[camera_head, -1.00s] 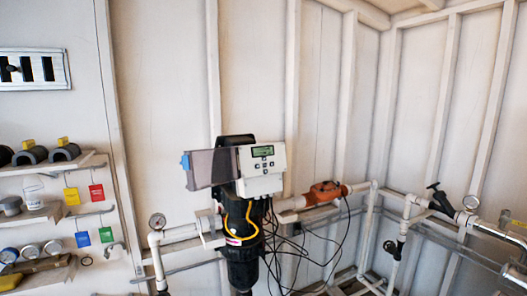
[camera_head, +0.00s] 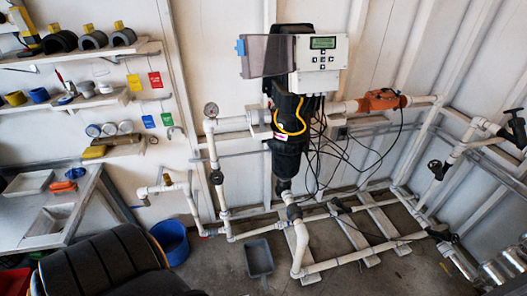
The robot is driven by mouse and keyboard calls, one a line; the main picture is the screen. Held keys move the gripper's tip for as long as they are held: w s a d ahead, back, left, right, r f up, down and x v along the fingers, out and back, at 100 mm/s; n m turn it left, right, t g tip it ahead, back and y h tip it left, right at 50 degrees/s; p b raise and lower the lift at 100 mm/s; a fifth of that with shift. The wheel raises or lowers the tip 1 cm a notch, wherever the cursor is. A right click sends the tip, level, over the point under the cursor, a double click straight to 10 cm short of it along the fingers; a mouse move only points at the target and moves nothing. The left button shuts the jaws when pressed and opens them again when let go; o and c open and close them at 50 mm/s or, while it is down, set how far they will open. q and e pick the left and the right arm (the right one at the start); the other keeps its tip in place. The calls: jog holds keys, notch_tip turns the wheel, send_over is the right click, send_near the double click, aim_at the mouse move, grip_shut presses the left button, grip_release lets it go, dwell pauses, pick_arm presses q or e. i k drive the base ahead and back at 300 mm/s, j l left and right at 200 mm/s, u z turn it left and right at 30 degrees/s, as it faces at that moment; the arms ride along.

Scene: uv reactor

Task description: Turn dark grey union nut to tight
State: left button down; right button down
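A black UV reactor body (camera_head: 287,150) hangs upright on the white pipework, below a control box (camera_head: 321,52). Neither of my grippers is in view.
A blue bucket (camera_head: 170,241) and a grey tray (camera_head: 259,258) are on the floor. A black ribbed chair-like thing (camera_head: 95,268) fills the lower left, near a sink bench (camera_head: 75,205). Low pipes and struts (camera_head: 355,225) cross the floor. Black cables (camera_head: 345,150) hang beside the reactor.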

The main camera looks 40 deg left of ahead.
aim_at(293, 210)
jog(key=u, duration=0.95)
jog(key=i+j+u, duration=0.65)
jog(key=i, duration=0.15)
